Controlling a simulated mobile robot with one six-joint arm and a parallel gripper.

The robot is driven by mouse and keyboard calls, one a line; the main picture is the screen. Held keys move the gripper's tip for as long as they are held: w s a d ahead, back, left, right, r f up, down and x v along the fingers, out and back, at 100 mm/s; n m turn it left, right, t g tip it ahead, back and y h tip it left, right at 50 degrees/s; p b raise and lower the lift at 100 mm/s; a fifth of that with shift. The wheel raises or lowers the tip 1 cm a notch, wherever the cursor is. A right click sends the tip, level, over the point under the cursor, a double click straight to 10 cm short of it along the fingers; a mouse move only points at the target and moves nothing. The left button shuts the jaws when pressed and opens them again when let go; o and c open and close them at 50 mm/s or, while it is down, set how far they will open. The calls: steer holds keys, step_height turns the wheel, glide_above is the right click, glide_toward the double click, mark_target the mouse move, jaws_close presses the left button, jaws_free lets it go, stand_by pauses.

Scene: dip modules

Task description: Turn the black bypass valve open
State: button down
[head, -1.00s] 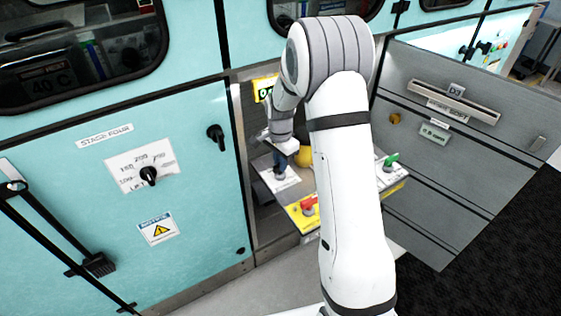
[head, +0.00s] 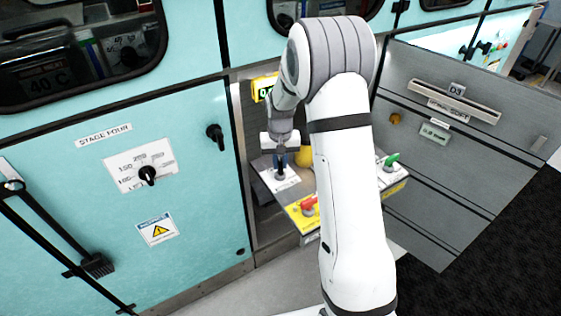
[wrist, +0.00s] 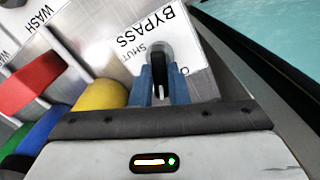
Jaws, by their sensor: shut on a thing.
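The black bypass valve (wrist: 161,54) sits on a white plate (wrist: 198,69) that reads BYPASS, with SHUT and part of another word beside the knob. My gripper (wrist: 161,82) has its blue fingers shut on the valve's black handle, one finger on each side. The handle lines up with the fingers in the wrist view. In the head view my gripper (head: 281,161) points down onto the same valve, at the back left of the panel.
A yellow rounded part (wrist: 101,95) is close beside my fingers. A teal cabinet door (head: 150,190) is to the left, and a grey drawer front (head: 460,150) to the right.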

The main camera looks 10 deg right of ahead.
mark_target(280, 163)
steer(key=n, duration=0.4)
steer(key=shift+n, duration=0.3)
stand_by(0.3)
steer(key=c, duration=1.4)
jaws_free()
step_height(280, 163, up, 8)
steer(key=shift+f, duration=0.1)
